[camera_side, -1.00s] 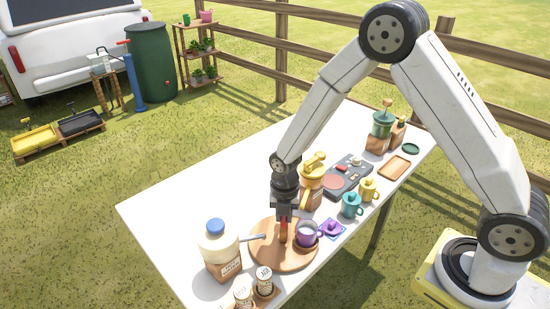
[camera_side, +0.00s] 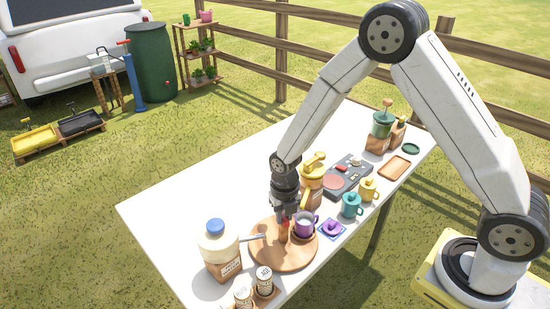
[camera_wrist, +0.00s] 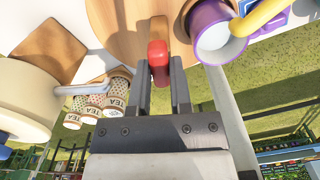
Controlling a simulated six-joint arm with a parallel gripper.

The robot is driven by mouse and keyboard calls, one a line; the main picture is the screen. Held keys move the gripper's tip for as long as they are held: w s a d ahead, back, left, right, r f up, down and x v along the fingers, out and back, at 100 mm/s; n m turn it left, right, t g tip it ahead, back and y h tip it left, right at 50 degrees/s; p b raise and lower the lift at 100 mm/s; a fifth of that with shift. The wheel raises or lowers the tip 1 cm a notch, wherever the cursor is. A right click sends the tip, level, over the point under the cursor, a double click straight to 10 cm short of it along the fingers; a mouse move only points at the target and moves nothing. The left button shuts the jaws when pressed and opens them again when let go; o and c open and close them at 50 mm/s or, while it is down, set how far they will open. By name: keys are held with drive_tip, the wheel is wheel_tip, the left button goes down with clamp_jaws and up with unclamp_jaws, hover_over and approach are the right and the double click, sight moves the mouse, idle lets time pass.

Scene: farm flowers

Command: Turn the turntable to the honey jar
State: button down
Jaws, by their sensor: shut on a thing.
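The turntable (camera_side: 272,260) is a round wooden disc near the front end of the white table. A purple mug (camera_side: 305,226) stands on its right part; it also shows in the wrist view (camera_wrist: 212,32). My gripper (camera_side: 286,218) is over the disc, its fingers shut on an upright red-topped handle (camera_wrist: 158,55). A yellow-topped dispenser (camera_side: 314,168) with a brown lower part stands just behind my gripper, partly hidden by it; it may be the honey jar. A cream dispenser (camera_side: 218,242) with a blue cap stands left of the disc, its spout reaching over the rim.
Tea tins (camera_side: 264,281) stand at the front edge. A dark tray (camera_side: 348,175) lies farther back. The table's left part is clear.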

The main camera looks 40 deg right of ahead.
drive_tip(key=shift+n, duration=2.3)
drive_tip(key=c, duration=0.5)
unclamp_jaws()
drive_tip(key=shift+c, duration=0.2)
drive_tip(key=shift+r, duration=0.15)
drive_tip(key=shift+a+r, duration=0.1)
drive_tip(key=shift+r, duration=3.7)
